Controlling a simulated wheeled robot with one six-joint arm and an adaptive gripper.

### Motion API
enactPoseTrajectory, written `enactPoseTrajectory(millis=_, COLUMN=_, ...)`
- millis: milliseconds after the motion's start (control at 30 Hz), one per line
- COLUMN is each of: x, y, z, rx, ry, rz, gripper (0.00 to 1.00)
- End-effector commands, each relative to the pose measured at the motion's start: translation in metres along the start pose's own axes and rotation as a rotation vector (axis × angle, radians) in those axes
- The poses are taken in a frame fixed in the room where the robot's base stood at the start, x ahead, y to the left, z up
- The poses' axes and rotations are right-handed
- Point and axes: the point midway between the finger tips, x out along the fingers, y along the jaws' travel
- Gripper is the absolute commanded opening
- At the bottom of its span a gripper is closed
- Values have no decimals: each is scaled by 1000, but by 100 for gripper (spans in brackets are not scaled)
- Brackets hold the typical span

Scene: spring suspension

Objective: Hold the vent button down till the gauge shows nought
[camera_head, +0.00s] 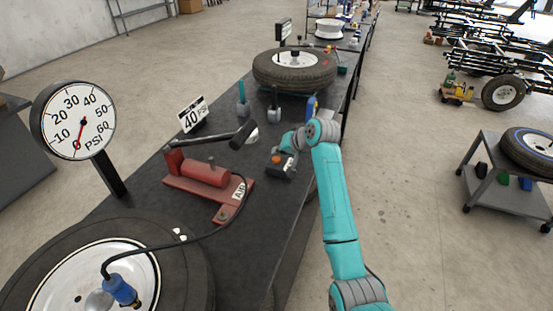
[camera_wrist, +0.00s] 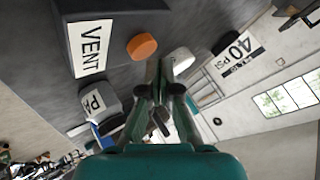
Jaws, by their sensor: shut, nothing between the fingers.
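The vent box is a dark box on the bench, with an orange button (camera_head: 276,160) on top. In the wrist view the orange button (camera_wrist: 142,46) stands out from the box, beside a white label reading VENT (camera_wrist: 90,48). My gripper (camera_wrist: 160,68) is shut and empty, its tips to the right of the button in that view, with a visible gap. In the head view my gripper (camera_head: 290,140) is just beyond the button; its fingertips are hard to make out. The round PSI gauge (camera_head: 75,122) stands at the left, its red needle pointing down at or near 0.
A red air pump (camera_head: 205,175) with a black handle lies left of the vent box. Its hose runs to a wheel (camera_head: 190,260) at the front left. A 40 PSI card (camera_head: 193,115) and another tyre (camera_head: 295,85) stand farther back.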

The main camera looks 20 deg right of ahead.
Motion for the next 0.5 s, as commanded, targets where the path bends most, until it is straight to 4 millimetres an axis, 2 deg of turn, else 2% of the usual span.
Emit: enactPoseTrajectory(millis=500, x=-5, y=-4, z=-4, rx=0, ry=1, rz=0, gripper=0)
